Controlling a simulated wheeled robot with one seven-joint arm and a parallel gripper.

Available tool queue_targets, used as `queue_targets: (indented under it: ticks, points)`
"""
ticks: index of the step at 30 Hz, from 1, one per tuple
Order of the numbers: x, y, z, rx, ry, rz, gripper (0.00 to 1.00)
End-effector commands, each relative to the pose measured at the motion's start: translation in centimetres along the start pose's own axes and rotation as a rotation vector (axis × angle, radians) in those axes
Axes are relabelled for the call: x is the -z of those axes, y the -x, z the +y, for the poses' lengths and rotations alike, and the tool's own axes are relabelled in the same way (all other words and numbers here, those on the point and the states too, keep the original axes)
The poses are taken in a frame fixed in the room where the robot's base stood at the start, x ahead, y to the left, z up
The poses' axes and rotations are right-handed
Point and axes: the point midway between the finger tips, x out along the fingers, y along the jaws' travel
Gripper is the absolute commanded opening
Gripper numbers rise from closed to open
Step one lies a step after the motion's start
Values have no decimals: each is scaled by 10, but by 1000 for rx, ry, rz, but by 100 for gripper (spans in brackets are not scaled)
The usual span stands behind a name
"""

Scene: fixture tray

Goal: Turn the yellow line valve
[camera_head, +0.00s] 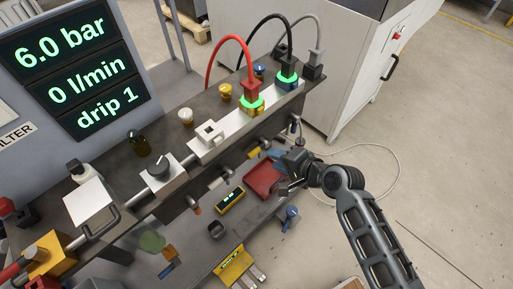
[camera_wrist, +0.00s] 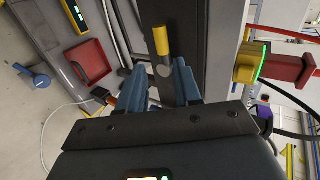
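The yellow line valve shows as a small yellow handle (camera_head: 253,153) on the front side of the bench rail, below the yellow port. In the wrist view its yellow lever (camera_wrist: 161,40) stands ahead of my fingers, with a round metal end at its near side. My gripper (camera_head: 277,156) is just right of the valve in the head view. In the wrist view my gripper's two blue fingers (camera_wrist: 159,75) are apart, one on each side of the metal end. I see no clear contact. The fingertips are small and partly hidden in the head view.
Other valve handles line the rail to the left. A red plug (camera_head: 251,90) with a lit green ring sits above, beside a black plug (camera_head: 287,66). A red tray (camera_head: 262,178) and a yellow meter (camera_head: 230,200) lie on the lower shelf. The floor at right is mostly open.

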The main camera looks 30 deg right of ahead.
Motion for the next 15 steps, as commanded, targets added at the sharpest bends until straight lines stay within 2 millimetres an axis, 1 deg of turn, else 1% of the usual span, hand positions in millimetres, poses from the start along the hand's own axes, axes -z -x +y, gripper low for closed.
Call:
queue_targets:
  ticks: [5,15]
  points:
    - [1,-14,-3,1,-15,-9,34]
    - [0,-64,-3,1,-13,-8,34]
